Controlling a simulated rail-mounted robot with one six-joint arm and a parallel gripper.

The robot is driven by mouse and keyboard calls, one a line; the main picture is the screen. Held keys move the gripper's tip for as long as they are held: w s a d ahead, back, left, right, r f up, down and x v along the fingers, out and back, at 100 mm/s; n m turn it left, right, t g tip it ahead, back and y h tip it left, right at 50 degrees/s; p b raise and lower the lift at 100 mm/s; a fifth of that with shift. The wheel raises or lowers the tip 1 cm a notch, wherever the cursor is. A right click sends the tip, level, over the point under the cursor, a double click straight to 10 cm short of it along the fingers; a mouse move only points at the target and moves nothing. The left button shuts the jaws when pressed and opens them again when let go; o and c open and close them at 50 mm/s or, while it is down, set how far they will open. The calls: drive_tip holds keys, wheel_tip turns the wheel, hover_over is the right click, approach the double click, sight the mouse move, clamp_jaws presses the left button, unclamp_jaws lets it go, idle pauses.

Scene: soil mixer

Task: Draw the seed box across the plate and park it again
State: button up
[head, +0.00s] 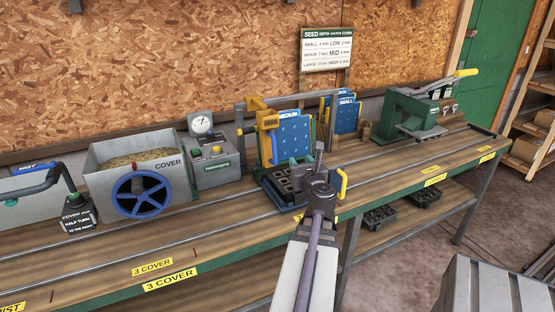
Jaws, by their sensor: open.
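A yellow box-like part (267,121), which looks like the seed box, is at the left end of the grey frame in the middle of the bench. A blue dotted plate marked MEDIUM (292,138) stands upright just right of it. A dark tray with square cells (279,185) sits below, in a blue-edged base. My gripper (294,168) is open, low in front of the MEDIUM plate and over the tray's right part. My wrist hides part of the tray and base. I cannot tell whether the fingers touch anything.
A blue plate marked SMALL (346,114) stands behind right. A COVER hopper with a blue wheel (141,195) and a grey gauge box (213,166) are left. A green lever press (415,115) is at right. A yellow handle (342,184) rises beside my wrist. The bench front has rails.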

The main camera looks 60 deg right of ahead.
sight(275, 149)
drive_tip(key=w+d+n+t+y, duration=0.1)
drive_tip(key=w+y, duration=0.1)
drive_tip(key=w, duration=0.2)
drive_tip(key=w+d+n+t+y, duration=0.1)
drive_tip(key=w+y, duration=0.1)
drive_tip(key=w, duration=0.1)
drive_tip(key=w+d+n+t+y, duration=0.1)
drive_tip(key=w+y, duration=0.1)
drive_tip(key=w, duration=0.2)
drive_tip(key=shift+w+d+n+t, duration=0.3)
drive_tip(key=shift+d+n+t, duration=0.05)
drive_tip(key=shift+n+t, duration=0.05)
clamp_jaws()
